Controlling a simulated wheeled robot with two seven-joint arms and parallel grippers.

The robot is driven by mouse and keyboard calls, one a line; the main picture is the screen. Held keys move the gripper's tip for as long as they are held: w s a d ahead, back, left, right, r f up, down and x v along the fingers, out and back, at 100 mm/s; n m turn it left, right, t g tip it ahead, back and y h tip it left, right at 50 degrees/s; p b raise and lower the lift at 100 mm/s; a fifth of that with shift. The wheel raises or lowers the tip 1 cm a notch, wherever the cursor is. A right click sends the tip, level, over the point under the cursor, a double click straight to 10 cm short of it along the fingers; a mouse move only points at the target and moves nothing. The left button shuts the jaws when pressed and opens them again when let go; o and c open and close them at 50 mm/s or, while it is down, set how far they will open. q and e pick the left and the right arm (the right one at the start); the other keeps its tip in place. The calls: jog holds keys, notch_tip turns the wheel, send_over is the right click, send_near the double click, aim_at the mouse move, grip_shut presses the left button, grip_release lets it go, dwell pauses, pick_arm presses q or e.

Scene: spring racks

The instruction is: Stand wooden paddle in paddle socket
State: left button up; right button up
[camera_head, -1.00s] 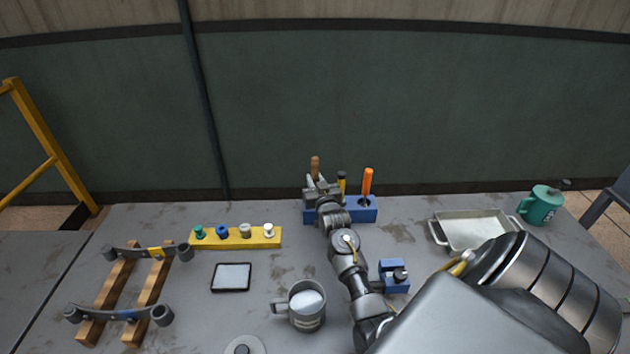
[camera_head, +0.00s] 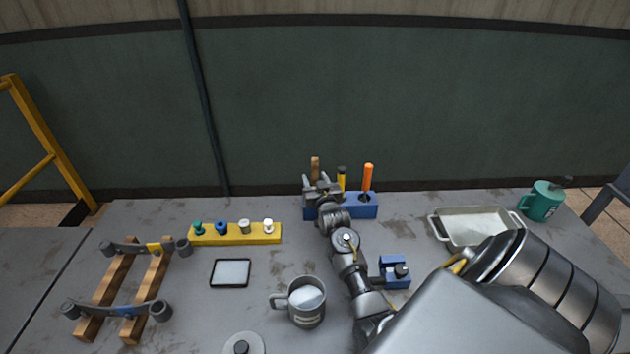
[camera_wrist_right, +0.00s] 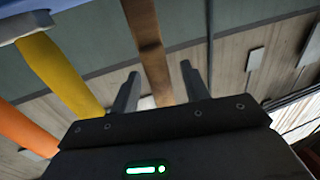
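The wooden paddle (camera_head: 315,167) stands upright at the left end of the blue rack (camera_head: 350,213), above the place where my gripper hides the rack. Its foot and the paddle socket are hidden, so I cannot tell how deep it sits. My right gripper (camera_head: 317,182) is at the paddle with its fingers spread. In the right wrist view the brown paddle (camera_wrist_right: 148,45) rises between the two open fingers (camera_wrist_right: 160,90), with gaps on both sides. My left gripper is not in view.
A yellow-handled tool (camera_head: 342,178) and an orange-handled tool (camera_head: 367,179) stand in the rack right of the paddle. A mug (camera_head: 306,304), a small blue block (camera_head: 394,271) and a metal tray (camera_head: 437,230) are on the table. A yellow peg strip (camera_head: 215,239) lies left.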

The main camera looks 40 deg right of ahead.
jog(key=b+v, duration=0.2)
jog(key=v, duration=0.8)
jog(key=shift+s+a, duration=0.15)
jog(key=shift+s, duration=0.2)
